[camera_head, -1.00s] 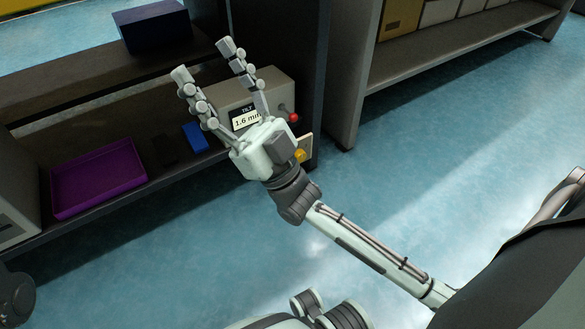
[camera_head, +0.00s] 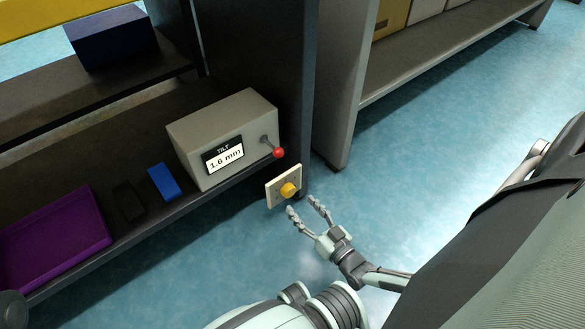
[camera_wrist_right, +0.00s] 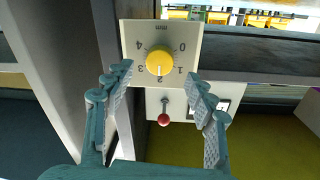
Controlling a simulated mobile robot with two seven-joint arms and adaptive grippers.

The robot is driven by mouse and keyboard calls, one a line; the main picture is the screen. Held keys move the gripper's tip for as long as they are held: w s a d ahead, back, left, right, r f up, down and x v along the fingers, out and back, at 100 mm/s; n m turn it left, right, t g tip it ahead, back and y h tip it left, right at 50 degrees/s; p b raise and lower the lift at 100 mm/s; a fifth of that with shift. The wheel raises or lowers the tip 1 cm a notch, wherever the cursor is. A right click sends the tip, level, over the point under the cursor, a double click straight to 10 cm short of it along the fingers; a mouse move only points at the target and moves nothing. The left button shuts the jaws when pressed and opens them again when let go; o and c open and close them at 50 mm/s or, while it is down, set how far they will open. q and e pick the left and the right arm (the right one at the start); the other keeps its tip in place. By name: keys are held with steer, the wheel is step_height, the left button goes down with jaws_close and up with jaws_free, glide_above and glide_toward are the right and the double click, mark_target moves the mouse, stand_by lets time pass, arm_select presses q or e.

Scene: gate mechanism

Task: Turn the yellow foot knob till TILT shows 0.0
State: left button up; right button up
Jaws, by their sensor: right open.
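The yellow foot knob (camera_head: 288,190) sits on a pale plate (camera_head: 273,195) at the shelf's front corner. In the wrist view the yellow knob (camera_wrist_right: 159,62) is ringed by a scale from 0 to 4 mm, its mark pointing down near 2. The TILT display (camera_head: 223,156) on the grey box reads 1.6 mm. My right gripper (camera_head: 301,204) is open and empty, just in front of and below the knob. In the wrist view its fingers (camera_wrist_right: 160,74) stand on either side of the knob, apart from it. My left gripper is not in view.
A red-tipped lever (camera_head: 278,152) sticks out of the grey box (camera_head: 190,150) above the knob. A blue block (camera_head: 163,181), a dark block (camera_head: 128,201) and a purple tray (camera_head: 85,240) are on the shelf. Open floor (camera_head: 430,170) lies to the right.

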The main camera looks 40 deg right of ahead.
mark_target(291, 194)
steer(key=shift+w+b, duration=0.35)
steer(key=shift+w, duration=1.85)
steer(key=shift+c, duration=0.6)
steer(key=c, duration=1)
steer(key=shift+c, duration=0.2)
